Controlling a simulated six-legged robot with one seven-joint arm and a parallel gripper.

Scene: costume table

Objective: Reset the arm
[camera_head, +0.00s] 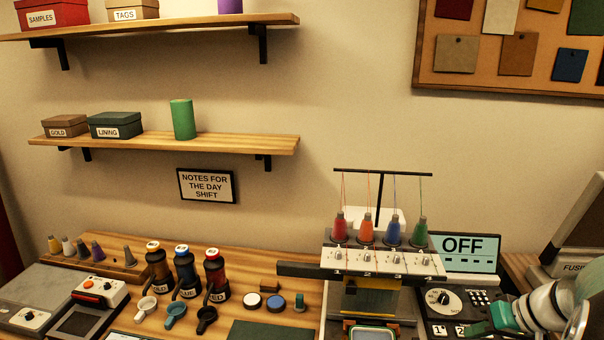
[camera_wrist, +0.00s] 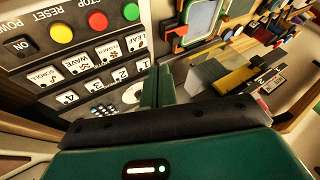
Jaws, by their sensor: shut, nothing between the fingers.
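My gripper (camera_head: 470,329) is at the lower right of the head view, green, low over the front of a dark control panel (camera_head: 432,302) with a dial and small keys. In the wrist view my gripper (camera_wrist: 157,72) has its two green fingers together, with nothing seen between them. There the fingertips point at a panel (camera_wrist: 75,72) with yellow, red and green round buttons and white keys marked SCROLL, WAVE, LEAF and numbers. Whether the fingers touch the panel cannot be told.
An embroidery machine (camera_head: 385,262) with several thread cones stands left of my gripper. A screen (camera_head: 465,250) behind the panel reads OFF. Bottles (camera_head: 186,272), cups and boxes crowd the wooden table to the left. Two shelves (camera_head: 215,144) hang on the wall; open air lies above the table.

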